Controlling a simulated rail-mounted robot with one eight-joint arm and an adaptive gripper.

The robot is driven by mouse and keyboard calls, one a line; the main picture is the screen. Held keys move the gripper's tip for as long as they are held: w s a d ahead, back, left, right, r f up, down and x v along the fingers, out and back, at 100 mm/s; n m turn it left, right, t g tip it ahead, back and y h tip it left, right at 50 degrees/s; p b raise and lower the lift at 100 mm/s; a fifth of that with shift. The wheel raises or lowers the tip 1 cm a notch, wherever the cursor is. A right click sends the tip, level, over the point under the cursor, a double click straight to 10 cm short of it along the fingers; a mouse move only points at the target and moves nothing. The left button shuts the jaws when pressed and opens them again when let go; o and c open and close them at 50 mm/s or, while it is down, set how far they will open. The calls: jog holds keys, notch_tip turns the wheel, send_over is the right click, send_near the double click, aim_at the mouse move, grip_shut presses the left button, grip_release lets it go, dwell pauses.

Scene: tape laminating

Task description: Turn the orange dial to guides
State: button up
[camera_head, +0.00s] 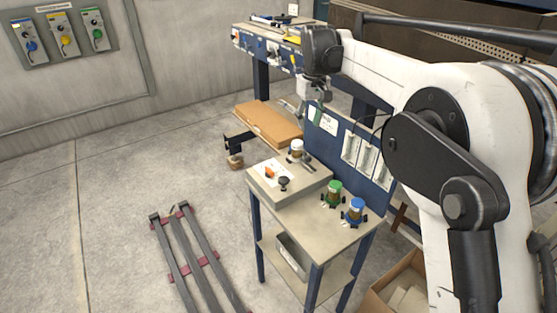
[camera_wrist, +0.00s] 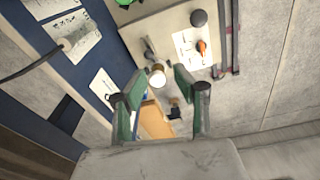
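The orange dial (camera_head: 269,172) sits on a white printed label on top of the grey box (camera_head: 263,187) on the small table. It also shows in the wrist view (camera_wrist: 202,47), upper right of my fingers. The label's text is too small to read. My gripper (camera_head: 312,110) hangs above and behind the box, apart from the dial. In the wrist view my gripper (camera_wrist: 159,80) has its two green-padded fingers spread with a clear gap and nothing held between them.
A black knob (camera_head: 284,183) stands beside the dial. A white-topped jar (camera_head: 297,146) is at the box's back edge. Green (camera_head: 334,192) and blue (camera_head: 354,209) containers stand to the right. A blue panel (camera_head: 330,125) rises behind the table. Open space lies above the dial.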

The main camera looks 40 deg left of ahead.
jog(key=n+p, duration=0.2)
send_over(269, 169)
notch_tip(269, 169, down, 7)
jog(key=shift+g+h, duration=0.3)
jog(key=shift+g, duration=0.1)
notch_tip(269, 169, down, 14)
jog(key=shift+r, duration=0.1)
grip_shut()
